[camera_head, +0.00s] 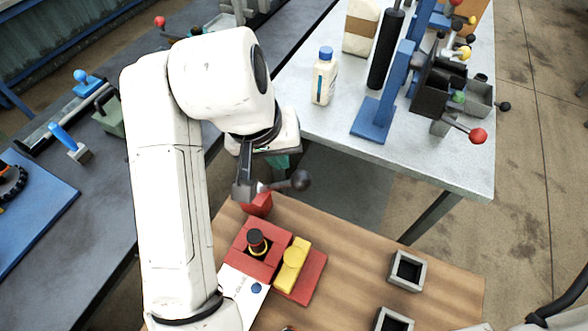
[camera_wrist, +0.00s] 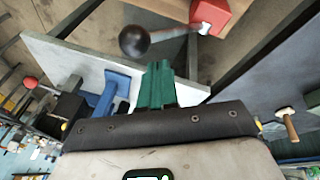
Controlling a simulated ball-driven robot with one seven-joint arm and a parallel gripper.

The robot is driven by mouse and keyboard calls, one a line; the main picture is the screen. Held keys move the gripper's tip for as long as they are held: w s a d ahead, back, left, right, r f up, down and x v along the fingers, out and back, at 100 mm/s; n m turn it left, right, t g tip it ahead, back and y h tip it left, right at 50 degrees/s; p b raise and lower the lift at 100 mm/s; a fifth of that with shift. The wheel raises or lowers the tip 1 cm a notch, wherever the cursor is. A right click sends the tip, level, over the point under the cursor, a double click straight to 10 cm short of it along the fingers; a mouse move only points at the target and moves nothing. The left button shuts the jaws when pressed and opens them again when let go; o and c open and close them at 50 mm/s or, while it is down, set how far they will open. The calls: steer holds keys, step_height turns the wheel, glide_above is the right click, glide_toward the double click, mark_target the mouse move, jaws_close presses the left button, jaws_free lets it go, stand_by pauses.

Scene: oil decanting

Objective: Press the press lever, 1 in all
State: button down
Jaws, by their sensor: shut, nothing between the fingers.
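A lever with a round black knob (camera_head: 300,180) and a grey rod stands at the back edge of the wooden table, by a red block (camera_head: 257,203). I take it to be the press lever. In the wrist view, the black knob (camera_wrist: 134,40) and its rod lie just beyond my fingertips, with the red block (camera_wrist: 212,14) at the rod's other end. My gripper (camera_wrist: 160,66) has green fingers, shut and empty. In the head view, my gripper (camera_head: 284,160) is mostly hidden behind the lever and wrist. I cannot tell whether the fingers touch the lever.
The wooden table (camera_head: 350,240) holds a red base (camera_head: 316,272) with a yellow block, a black-topped button and grey square cups (camera_head: 407,271). A metal table (camera_head: 330,125) behind carries a white bottle (camera_head: 325,80), a blue stand (camera_head: 380,115) and a red-knobbed lever (camera_head: 478,135).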

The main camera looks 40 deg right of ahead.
steer(key=shift+s, duration=0.1)
steer(key=shift+s+d+f, duration=0.15)
steer(key=shift+s+f, duration=0.05)
steer(key=shift+f, duration=0.05)
stand_by(0.3)
